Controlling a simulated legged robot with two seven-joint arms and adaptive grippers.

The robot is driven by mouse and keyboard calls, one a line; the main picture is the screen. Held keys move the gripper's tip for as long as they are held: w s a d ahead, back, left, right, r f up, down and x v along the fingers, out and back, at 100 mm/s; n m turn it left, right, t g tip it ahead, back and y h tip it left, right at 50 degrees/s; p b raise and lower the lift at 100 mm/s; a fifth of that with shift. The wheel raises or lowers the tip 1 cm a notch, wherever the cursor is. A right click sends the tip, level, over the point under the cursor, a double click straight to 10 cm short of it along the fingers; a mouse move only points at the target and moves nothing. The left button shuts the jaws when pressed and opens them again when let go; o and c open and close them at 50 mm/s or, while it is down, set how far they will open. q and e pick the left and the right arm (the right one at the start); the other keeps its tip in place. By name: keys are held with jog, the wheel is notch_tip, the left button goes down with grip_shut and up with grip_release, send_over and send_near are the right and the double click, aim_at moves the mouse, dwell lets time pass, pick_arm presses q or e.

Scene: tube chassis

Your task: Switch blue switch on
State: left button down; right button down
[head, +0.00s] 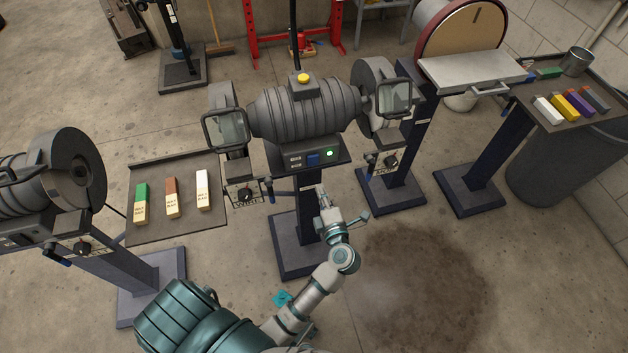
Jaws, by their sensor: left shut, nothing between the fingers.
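The blue switch (313,159) sits on the front panel of the grey bench grinder (302,108) in the middle of the head view. A round green light (330,153) beside it glows. My left gripper (321,190) is shut and empty, pointing up toward the panel. Its tips are just below the switch in the picture and look apart from it. The switch's exact tilt is too small to tell. My right gripper is not in view.
A yellow button (303,79) tops the grinder. A tray (150,233) with wax bars stands left, next to another grinder (50,180). A disc sander (460,30) and a second tray (545,118) with bars are at right. Tool rests flank the panel.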

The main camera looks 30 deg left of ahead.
pick_arm(q)
jog(key=s+d+f, duration=0.1)
jog(key=s+d, duration=0.3)
jog(key=d, duration=0.1)
jog(key=shift+d+f, duration=0.2)
jog(key=shift+d, duration=0.15)
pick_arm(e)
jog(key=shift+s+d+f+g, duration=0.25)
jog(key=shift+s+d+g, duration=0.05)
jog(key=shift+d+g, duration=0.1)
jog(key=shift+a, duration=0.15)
